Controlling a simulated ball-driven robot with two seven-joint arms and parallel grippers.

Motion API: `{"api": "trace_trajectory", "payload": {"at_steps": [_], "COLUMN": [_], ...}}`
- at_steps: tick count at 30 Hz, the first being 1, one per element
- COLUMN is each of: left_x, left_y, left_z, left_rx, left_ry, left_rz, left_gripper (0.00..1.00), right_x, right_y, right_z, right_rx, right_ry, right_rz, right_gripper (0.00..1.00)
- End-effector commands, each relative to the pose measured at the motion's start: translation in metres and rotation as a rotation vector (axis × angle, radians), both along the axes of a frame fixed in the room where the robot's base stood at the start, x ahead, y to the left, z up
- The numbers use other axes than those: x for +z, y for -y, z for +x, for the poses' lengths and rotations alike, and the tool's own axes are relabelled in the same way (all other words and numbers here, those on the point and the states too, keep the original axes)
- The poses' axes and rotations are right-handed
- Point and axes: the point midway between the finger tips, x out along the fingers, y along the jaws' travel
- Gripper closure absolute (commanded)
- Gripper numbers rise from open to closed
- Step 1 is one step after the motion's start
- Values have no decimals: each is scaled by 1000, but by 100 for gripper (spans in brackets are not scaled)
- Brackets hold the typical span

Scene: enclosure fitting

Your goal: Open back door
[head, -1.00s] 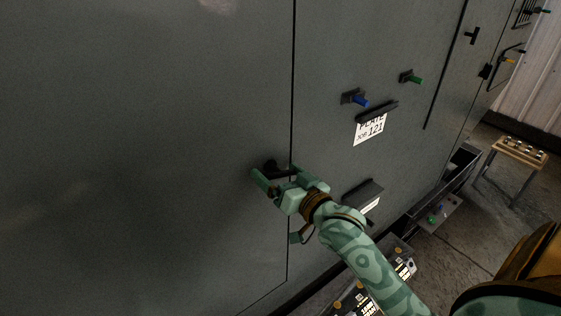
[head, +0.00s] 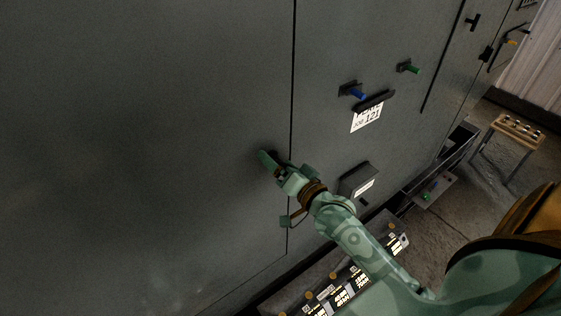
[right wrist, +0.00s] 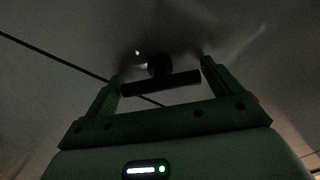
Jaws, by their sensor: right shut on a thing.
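The back door (head: 140,150) is a large dark grey panel filling the left of the head view. A dark seam runs down its right edge, and no gap shows there. My right gripper (head: 277,163) is at the door's black handle, just left of the seam, and hides most of it. In the right wrist view the handle (right wrist: 160,86) is a T-shaped bar spanning between the two fingers of the gripper (right wrist: 160,84). The gripper is shut on the handle. My left gripper is not in view.
Right of the seam are a blue knob (head: 357,94), a green knob (head: 408,67), a white label (head: 367,118) and a small box (head: 359,180). A tray of labelled parts (head: 345,285) lies below. A small wooden table (head: 518,130) stands at the right on open floor.

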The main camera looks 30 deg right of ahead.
Motion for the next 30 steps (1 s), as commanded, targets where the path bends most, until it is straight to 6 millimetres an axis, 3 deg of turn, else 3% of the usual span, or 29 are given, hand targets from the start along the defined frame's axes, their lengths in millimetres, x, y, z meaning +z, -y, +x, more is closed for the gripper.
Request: {"api": "trace_trajectory", "payload": {"at_steps": [8,9,19,23,30], "left_x": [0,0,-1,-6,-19], "left_y": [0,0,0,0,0], "left_z": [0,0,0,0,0], "left_rx": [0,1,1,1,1], "left_ry": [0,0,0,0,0], "left_rz": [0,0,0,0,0], "left_gripper": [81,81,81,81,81], "right_x": [0,0,-1,-3,-5], "right_y": [0,0,1,2,7], "right_z": [0,0,-7,-29,-95], "right_rx": [1,1,0,0,1], "right_ry": [-1,-1,-1,-3,-6], "right_rz": [1,0,0,0,0], "right_gripper": [32,1,0,0,0]}}
